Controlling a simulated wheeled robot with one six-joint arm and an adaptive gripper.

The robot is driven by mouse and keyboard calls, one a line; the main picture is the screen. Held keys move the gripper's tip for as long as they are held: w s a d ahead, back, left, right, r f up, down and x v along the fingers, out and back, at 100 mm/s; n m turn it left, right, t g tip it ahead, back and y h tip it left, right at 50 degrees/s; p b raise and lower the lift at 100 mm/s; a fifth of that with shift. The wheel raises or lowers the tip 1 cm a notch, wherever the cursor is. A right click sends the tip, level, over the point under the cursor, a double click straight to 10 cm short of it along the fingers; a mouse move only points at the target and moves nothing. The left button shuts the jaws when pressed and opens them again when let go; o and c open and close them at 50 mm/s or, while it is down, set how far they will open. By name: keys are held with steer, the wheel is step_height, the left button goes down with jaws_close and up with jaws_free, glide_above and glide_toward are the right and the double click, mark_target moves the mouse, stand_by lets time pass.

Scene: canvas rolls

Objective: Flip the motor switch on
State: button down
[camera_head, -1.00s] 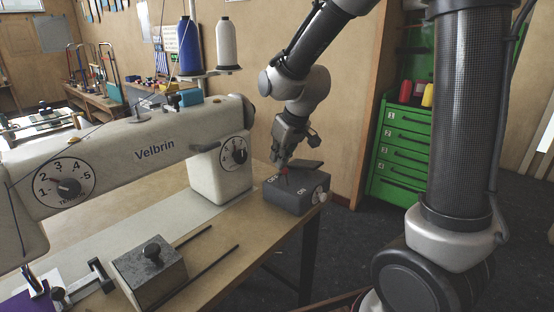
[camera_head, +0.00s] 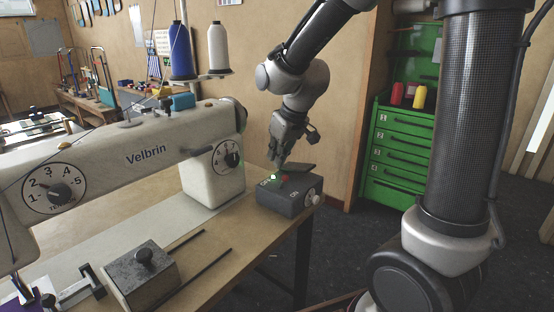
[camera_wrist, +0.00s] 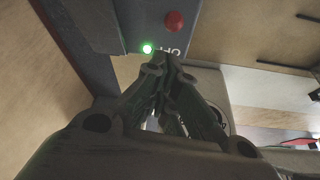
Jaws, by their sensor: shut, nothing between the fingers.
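The motor switch is a dark grey box (camera_head: 288,200) at the right corner of the sewing table in the head view. It carries a red button (camera_head: 285,178), a lit green lamp (camera_head: 274,177) and white lettering. A dark flat piece (camera_head: 301,168) lies at its back edge. In the wrist view the red button (camera_wrist: 174,21) and the green lamp (camera_wrist: 147,48) show beside the OFF lettering. My gripper (camera_head: 277,165) is shut and empty, its tips close over the OFF end. In the wrist view the gripper (camera_wrist: 168,62) hides part of the box; contact cannot be told.
A white Velbrin sewing machine (camera_head: 150,153) stands left of the box. Thread cones (camera_head: 219,48) stand behind it. A metal block with a knob (camera_head: 140,276) sits on the front of the table. A green drawer cabinet (camera_head: 398,160) is at the right.

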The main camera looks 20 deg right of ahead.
step_height(320, 180, up, 3)
steer(key=w, duration=0.3)
steer(key=s+d+r, duration=0.3)
steer(key=s+r, duration=0.1)
steer(key=s, duration=0.3)
steer(key=shift+s+r, duration=0.2)
steer(key=shift+r, duration=0.2)
steer(key=s+d+m+h, duration=0.1)
steer(key=s+d+m, duration=0.1)
steer(key=s+d, duration=0.3)
steer(key=s+d+m+h, duration=0.1)
steer(key=s+d, duration=0.4)
steer(key=s, duration=0.8)
steer(key=shift+s+d+r+m, duration=0.3)
steer(key=shift+d+m, duration=0.1)
steer(key=shift+m, duration=0.4)
